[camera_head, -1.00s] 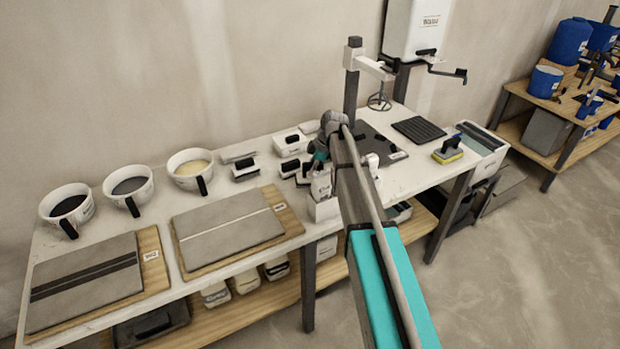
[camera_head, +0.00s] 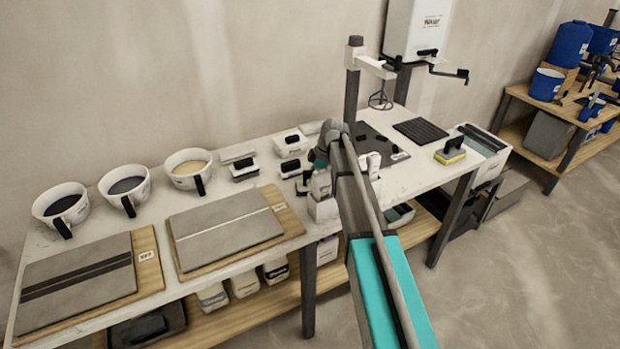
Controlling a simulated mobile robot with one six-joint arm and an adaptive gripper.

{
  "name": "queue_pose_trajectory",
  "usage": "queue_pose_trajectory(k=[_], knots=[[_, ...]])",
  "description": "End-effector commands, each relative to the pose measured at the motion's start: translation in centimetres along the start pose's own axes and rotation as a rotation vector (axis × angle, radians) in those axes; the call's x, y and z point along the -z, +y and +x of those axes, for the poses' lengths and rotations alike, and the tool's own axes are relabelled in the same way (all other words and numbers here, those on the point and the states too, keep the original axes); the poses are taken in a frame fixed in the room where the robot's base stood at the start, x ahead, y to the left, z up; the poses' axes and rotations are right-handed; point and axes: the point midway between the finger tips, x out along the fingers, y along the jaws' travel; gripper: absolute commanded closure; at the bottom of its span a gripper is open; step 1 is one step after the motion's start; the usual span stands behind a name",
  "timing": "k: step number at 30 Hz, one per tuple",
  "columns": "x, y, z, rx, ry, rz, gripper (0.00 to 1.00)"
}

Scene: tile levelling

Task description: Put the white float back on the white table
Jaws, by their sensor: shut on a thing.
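The white table (camera_head: 240,268) runs along the wall. My arm reaches over its middle, and my gripper (camera_head: 308,178) is low over the tabletop behind a white holder. The gripper is small and partly hidden by my own wrist. It is shut on a float with a dark handle, the white float (camera_head: 302,187), whose underside is hard to make out. I cannot tell whether the float touches the table. Similar dark-handled tools stand close by, one at the left (camera_head: 243,170) and one just behind (camera_head: 292,168).
Three buckets (camera_head: 125,190) and two tile boards (camera_head: 225,228) fill the table's left side. A white holder (camera_head: 322,209) stands at the front edge beside the gripper. White boxes (camera_head: 290,143) stand behind. A yellow sponge float (camera_head: 450,152) lies at the right.

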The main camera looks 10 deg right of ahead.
Motion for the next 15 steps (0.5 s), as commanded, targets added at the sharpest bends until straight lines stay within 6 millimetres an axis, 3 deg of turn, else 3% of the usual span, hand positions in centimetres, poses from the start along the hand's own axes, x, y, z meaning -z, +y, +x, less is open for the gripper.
queue_pose_trajectory(k=[7, 8, 12, 15], knots=[[-0.17, 0.0, 0.37, 0.0, 0.0, 0.0, 1.0], [-0.13, 0.0, 0.26, 0.0, 0.0, 0.0, 0.62], [-0.12, 0.0, 0.23, 0.0, 0.0, 0.0, 0.36], [-0.12, 0.01, 0.22, 0.0, 0.0, 0.0, 0.33]])
